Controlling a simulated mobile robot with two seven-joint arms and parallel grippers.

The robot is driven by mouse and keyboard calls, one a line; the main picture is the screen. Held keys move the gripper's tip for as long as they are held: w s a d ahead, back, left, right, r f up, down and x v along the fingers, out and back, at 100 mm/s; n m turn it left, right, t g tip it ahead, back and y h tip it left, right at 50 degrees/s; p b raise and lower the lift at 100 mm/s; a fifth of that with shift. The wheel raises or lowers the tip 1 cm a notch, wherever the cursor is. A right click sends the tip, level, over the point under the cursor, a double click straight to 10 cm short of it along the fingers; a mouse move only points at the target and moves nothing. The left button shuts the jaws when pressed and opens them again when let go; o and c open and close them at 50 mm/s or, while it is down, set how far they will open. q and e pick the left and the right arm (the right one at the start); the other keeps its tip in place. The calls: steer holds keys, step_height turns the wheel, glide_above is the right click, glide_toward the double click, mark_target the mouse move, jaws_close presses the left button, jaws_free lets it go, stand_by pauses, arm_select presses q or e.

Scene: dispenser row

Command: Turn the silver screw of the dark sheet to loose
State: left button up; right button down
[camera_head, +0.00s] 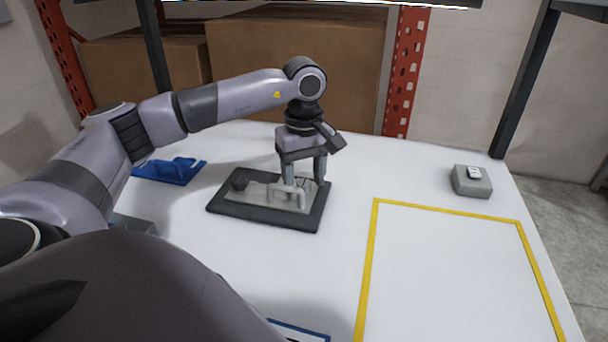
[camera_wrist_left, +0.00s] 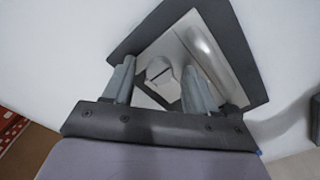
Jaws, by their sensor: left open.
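In the left wrist view, the dark sheet (camera_wrist_left: 222,22) shows with the silver handle (camera_wrist_left: 212,58). The silver screw (camera_wrist_left: 160,72), with a slotted head, shows between the open fingers of my left gripper (camera_wrist_left: 158,76), with gaps at both sides. In the head view I cannot pick out the screw clearly. My right gripper is not in view.
A blue holder (camera_head: 170,171) lies left of the sheet. A grey box (camera_head: 472,181) stands at the right. A yellow outline (camera_head: 369,268) marks an empty area of the table. A blue-edged item (camera_head: 300,330) shows at the bottom edge. Cardboard boxes (camera_head: 295,65) stand behind the table.

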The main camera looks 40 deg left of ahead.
mark_target(304, 182)
arm_select(q)
jaws_close()
steer(key=shift+n, duration=0.8)
jaws_free()
steer(key=shift+r, duration=3.55)
